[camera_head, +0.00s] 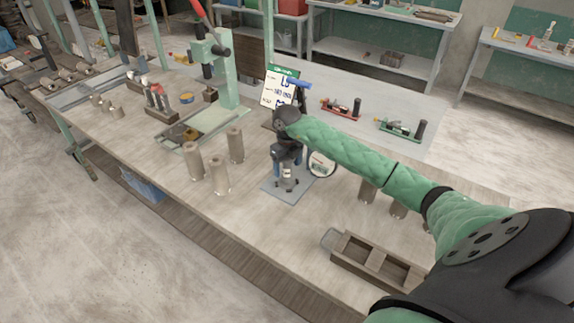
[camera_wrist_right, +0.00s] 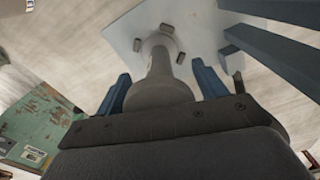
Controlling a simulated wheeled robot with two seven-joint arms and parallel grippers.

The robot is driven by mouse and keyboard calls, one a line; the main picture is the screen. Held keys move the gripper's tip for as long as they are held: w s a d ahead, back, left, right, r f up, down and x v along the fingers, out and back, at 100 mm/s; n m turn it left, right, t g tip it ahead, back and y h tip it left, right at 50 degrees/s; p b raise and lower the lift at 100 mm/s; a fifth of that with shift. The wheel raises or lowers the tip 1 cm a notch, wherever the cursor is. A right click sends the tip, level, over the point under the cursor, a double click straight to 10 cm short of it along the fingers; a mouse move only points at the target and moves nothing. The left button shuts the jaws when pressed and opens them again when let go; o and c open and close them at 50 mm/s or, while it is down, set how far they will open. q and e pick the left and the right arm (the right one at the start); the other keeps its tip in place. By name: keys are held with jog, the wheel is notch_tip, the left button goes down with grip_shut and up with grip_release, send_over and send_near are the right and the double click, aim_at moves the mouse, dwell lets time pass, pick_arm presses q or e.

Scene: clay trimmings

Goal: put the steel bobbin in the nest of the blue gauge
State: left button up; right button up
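My right gripper (camera_head: 287,165) points down over the blue gauge's grey base plate (camera_head: 270,188), which also shows in the wrist view (camera_wrist_right: 115,30). The steel bobbin (camera_wrist_right: 160,92) is upright between my two blue fingers, its wide end towards me. Its far end is among the small prongs of the nest (camera_wrist_right: 166,29). The fingers lie close on both sides of the wide end. I cannot tell whether they touch it, or whether the bobbin is fully seated. The gauge's blue frame (camera_wrist_right: 270,50) rises at the right. My left gripper is not in view.
Several grey bobbins stand on the bench, some left of the gauge (camera_head: 220,175), others partly behind my arm (camera_head: 367,190). A wooden box (camera_head: 345,255) lies in front. Red (camera_head: 340,108) and green (camera_head: 400,129) gauges stand behind. A green press (camera_head: 228,80) stands left.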

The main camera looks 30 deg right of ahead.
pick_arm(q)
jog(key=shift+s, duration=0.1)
pick_arm(e)
jog(key=shift+o, duration=0.2)
jog(key=shift+r, duration=0.45)
notch_tip(320, 180, up, 5)
jog(key=b, duration=0.3)
jog(key=shift+r, duration=0.1)
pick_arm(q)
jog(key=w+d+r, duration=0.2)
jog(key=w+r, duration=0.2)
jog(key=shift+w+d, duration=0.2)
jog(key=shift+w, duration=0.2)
pick_arm(e)
jog(key=shift+r, duration=0.8)
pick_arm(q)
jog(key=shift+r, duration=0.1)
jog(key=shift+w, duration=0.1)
